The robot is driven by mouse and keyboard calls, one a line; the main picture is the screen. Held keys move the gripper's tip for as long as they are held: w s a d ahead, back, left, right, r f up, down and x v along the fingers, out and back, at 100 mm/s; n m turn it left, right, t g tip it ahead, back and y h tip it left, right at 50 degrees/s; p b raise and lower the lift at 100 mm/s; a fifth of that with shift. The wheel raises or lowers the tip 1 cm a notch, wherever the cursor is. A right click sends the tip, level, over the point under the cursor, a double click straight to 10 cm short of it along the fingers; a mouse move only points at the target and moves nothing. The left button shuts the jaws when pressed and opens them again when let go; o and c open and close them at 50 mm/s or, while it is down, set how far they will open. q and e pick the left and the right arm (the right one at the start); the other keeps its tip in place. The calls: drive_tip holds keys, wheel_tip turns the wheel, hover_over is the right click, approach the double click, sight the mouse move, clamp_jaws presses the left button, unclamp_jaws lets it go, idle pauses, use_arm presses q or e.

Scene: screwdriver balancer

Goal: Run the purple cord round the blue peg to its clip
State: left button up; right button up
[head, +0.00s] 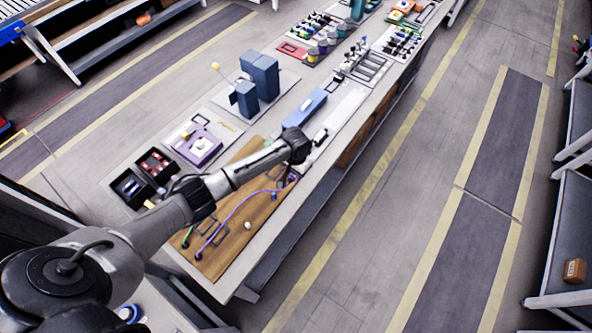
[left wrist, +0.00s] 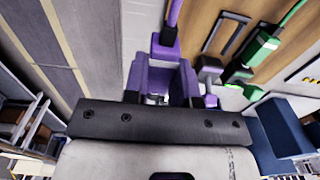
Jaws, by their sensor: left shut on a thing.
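The purple cord (head: 237,210) lies over the wooden board (head: 228,262). It runs from a purple end near the board's front left, in a curve, up to my left gripper (head: 294,173). In the left wrist view the cord (left wrist: 175,12) leads to a purple block (left wrist: 166,46) at the jaws, and my left gripper (left wrist: 160,82) is shut on the cord's purple end. A small blue piece (head: 273,171), perhaps the blue peg, shows beside the hand. My arm hides part of the board, and I cannot make out the purple clip. My right gripper is not in view.
A green cord (head: 187,237) and a white knob (head: 248,226) are on the board. The green connector (left wrist: 264,46) is close to the hand in the left wrist view. Black bins (head: 132,187) and a purple fixture (head: 199,148) stand left. The aisle floor (head: 400,200) is clear.

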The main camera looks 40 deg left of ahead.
use_arm(q)
drive_tip(key=shift+f+b, duration=1.45)
drive_tip(key=shift+f, duration=0.1)
drive_tip(key=shift+a+f+b, duration=0.2)
drive_tip(key=shift+a+b, duration=0.05)
drive_tip(key=shift+b, duration=0.1)
drive_tip(key=a+b, duration=0.6)
drive_tip(key=a, duration=0.3)
drive_tip(key=shift+a, duration=0.1)
drive_tip(key=shift+a+r, duration=0.1)
drive_tip(key=shift+a, duration=0.4)
drive_tip(key=shift+s+p, duration=0.2)
drive_tip(key=shift+p, duration=0.45)
